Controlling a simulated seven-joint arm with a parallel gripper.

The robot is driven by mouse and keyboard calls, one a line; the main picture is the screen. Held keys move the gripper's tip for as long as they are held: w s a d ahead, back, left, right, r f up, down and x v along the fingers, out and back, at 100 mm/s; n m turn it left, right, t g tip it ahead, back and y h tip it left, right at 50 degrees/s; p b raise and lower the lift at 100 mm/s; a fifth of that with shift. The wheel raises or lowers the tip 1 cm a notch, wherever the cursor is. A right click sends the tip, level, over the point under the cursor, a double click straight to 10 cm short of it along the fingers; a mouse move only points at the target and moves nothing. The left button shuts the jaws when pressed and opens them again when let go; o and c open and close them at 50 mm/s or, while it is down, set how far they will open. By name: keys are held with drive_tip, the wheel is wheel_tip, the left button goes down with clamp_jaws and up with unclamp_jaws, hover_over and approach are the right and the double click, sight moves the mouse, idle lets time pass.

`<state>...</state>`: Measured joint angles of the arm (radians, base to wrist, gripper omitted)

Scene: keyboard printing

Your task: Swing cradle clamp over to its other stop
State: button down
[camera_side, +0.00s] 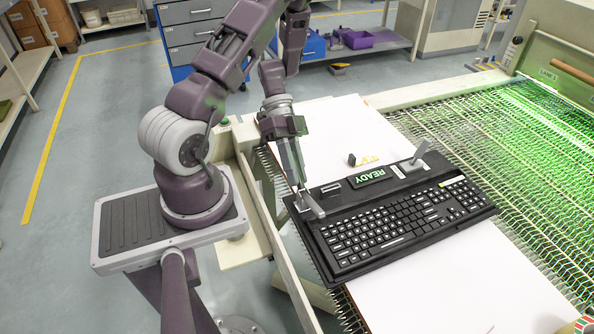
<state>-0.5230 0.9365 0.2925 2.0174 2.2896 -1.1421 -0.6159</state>
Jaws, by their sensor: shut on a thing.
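A black keyboard (397,226) lies in a dark cradle (338,203) on the conveyor. A grey lever-like cradle clamp (314,207) sits at the cradle's left end. My gripper (303,188) reaches down from above, with its long fingers shut on this clamp near its upper end. The exact contact is small and partly hidden by the fingers. A second grey clamp lever (418,153) stands tilted up at the cradle's far right, away from my gripper.
White sheets (462,285) lie in front of and behind the cradle. A small black piece and a yellow piece (367,160) lie just behind it. A pale rail (268,217) runs along the left. Green-lit mesh conveyor (480,140) extends right to a machine housing (556,62).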

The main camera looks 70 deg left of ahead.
sight(301, 193)
drive_tip(key=h, duration=0.1)
drive_tip(key=f+h, duration=0.1)
drive_tip(key=h, duration=0.1)
drive_tip(key=shift+a+f, duration=0.25)
drive_tip(key=shift+a, duration=0.15)
drive_tip(key=shift+a+f+h, duration=0.1)
drive_tip(key=shift+f+h, duration=0.25)
drive_tip(key=shift+h, duration=0.6)
drive_tip(key=shift+f+h, duration=0.35)
drive_tip(key=shift+h, duration=0.6)
drive_tip(key=c, duration=1.4)
unclamp_jaws()
drive_tip(key=shift+o, duration=0.2)
drive_tip(key=a, duration=0.7)
drive_tip(key=shift+r, duration=0.45)
